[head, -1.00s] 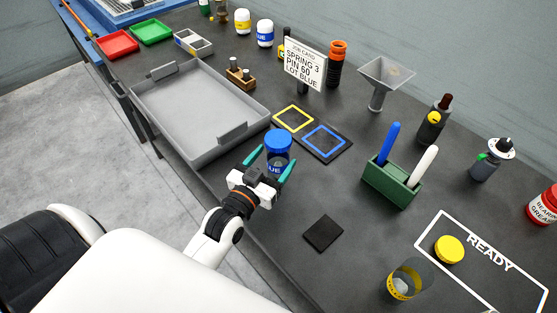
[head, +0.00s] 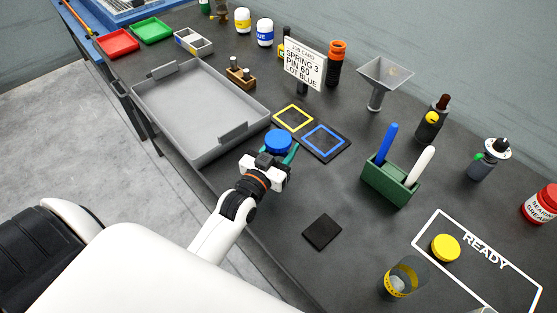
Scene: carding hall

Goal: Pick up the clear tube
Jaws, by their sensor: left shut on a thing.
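My left gripper (head: 277,154) is shut on a clear container with a blue lid (head: 278,140). The lid shows above the teal fingers; the container's body is hidden behind the gripper, and I cannot tell whether its base touches the bench. Another clear tube (head: 406,276), open-topped with a yellow band, stands at the lower right near the READY outline. My right gripper is not in view.
A grey tray (head: 180,140) lies left of my left gripper. Beyond are a mat with yellow and blue squares (head: 346,152) and a job card (head: 305,62). A green pen holder (head: 388,187) stands right. A dark pad (head: 322,232) lies in front, with bare bench around it.

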